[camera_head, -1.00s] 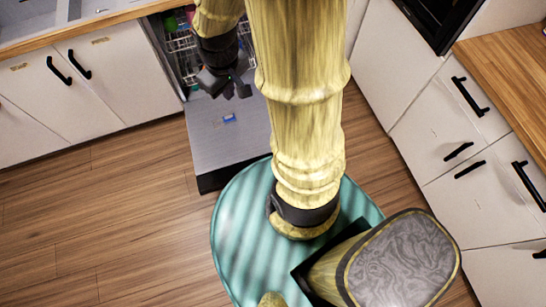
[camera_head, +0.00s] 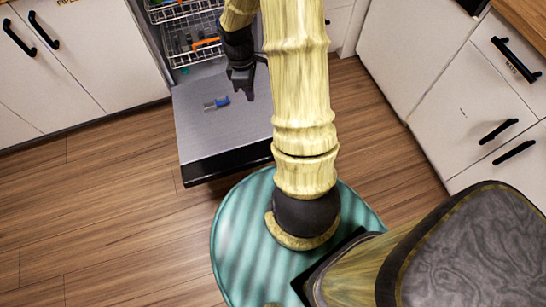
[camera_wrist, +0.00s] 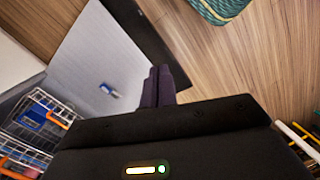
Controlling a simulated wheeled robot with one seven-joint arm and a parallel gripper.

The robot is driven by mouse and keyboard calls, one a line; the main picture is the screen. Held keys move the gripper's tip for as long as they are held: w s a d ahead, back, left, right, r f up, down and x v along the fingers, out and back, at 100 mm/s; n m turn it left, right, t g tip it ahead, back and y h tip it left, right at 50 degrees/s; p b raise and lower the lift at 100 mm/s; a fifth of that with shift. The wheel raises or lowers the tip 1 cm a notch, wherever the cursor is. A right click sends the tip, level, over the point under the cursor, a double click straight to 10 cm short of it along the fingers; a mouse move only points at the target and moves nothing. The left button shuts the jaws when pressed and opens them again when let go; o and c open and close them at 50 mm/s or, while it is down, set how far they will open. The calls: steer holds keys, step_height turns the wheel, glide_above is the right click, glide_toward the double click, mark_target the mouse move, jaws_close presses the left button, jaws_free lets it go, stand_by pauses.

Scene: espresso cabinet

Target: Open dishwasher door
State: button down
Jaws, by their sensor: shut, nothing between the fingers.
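The dishwasher door (camera_head: 205,130) is folded down and lies about flat, low over the floor, with a dark outer edge toward me. A small blue and grey part, likely its detergent latch (camera_head: 216,103), shows on its inner face. My gripper (camera_head: 249,95) hangs over the right part of the door with its fingers together and nothing between them. In the wrist view the shut fingers (camera_wrist: 158,84) show in front of the door's inner panel (camera_wrist: 97,55). I cannot tell whether they touch the door.
Pulled-out or exposed dish racks (camera_head: 196,45) with several items sit inside the dishwasher behind the door. White cabinets (camera_head: 80,55) stand at left, and white drawers (camera_head: 480,110) at right. Wooden floor (camera_head: 100,200) is clear at the left.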

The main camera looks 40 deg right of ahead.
steer(key=d+f+n+b, duration=0.2)
steer(key=f+b, duration=0.6)
steer(key=f, duration=0.5)
steer(key=w+d+f+n+g+y+b, duration=0.1)
steer(key=d+f+b, duration=0.4)
steer(key=f, duration=0.8)
steer(key=n+b, duration=0.1)
steer(key=b, duration=0.2)
steer(key=shift+d+f+n, duration=0.15)
steer(key=shift+d+n, duration=0.05)
steer(key=shift+n, duration=0.1)
steer(key=b+x, duration=0.7)
steer(key=x, duration=0.7)
steer(key=shift+s, duration=0.15)
